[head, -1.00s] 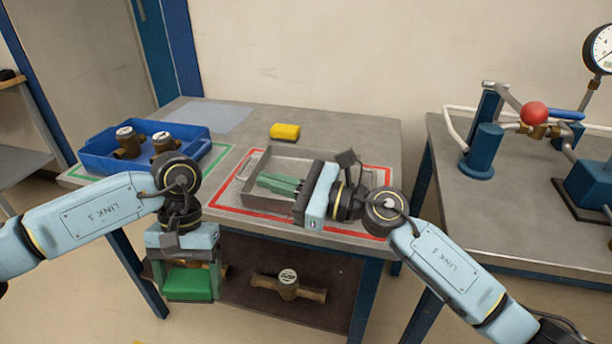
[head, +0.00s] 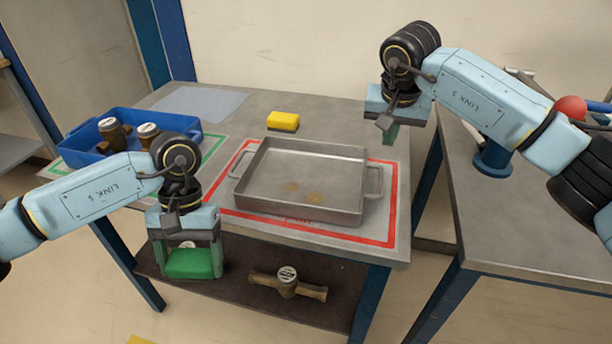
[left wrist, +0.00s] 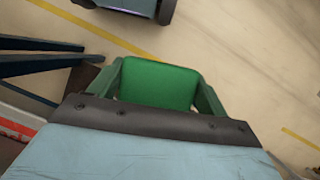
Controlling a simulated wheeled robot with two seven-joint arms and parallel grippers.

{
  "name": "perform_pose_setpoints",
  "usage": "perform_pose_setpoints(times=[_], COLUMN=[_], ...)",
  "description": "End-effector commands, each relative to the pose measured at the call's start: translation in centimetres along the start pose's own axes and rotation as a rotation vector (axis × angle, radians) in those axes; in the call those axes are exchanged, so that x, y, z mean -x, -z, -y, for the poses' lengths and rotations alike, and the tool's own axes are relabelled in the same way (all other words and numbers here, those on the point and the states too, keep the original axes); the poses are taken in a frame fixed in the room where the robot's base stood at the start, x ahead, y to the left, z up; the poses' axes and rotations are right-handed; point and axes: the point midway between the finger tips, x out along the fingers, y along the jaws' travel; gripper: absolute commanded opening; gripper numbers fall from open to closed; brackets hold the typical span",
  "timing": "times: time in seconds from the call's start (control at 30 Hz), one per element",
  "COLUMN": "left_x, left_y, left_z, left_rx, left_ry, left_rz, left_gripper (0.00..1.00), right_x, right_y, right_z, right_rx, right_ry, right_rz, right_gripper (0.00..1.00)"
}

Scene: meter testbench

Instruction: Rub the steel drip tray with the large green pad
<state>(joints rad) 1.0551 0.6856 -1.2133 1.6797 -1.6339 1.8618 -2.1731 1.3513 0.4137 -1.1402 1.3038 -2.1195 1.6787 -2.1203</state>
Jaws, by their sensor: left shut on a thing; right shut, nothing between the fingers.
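The steel drip tray (head: 285,205) sits on the workbench inside a red outlined rectangle, with brownish stains on its floor. My left gripper (head: 190,262) is shut on the large green pad (head: 194,264), in front of the bench's front edge and below its top, left of the tray. The pad also shows between the fingers of my left gripper (left wrist: 160,88) in the left wrist view. My right gripper (head: 390,135) is shut and empty, raised near the bench's right back corner, apart from the tray. Its fingertips are partly hidden.
A yellow sponge (head: 283,121) lies behind the tray. A blue bin (head: 100,157) with brass meters stands at the left. Another meter (head: 287,283) lies on the lower shelf. A second bench (head: 500,225) with a red-knobbed rig stands at the right.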

Motion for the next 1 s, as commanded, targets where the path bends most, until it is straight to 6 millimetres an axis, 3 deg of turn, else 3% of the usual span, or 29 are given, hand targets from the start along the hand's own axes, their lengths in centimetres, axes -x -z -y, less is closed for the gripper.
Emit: perform_pose_setpoints(times=[0.17,0.57,1.0], left_x=[-0.7,-3.7,-3.7], left_y=[0.3,1.6,1.6], left_z=[0.0,0.0,0.0], left_rx=[0.0,0.0,0.0], left_ry=[0.0,0.0,0.0], left_rz=[0.0,0.0,0.0], left_gripper=[0.56,0.56,0.56], right_x=[-0.7,-4.5,-4.6], right_y=[-0.1,-1.3,-1.4], right_z=[-0.3,-0.3,-0.3], right_rx=[0.003,0.003,0.003], right_ry=[-0.014,-0.011,-0.01], right_rz=[-0.005,-0.003,-0.003], right_gripper=[0.0,0.0,0.0])
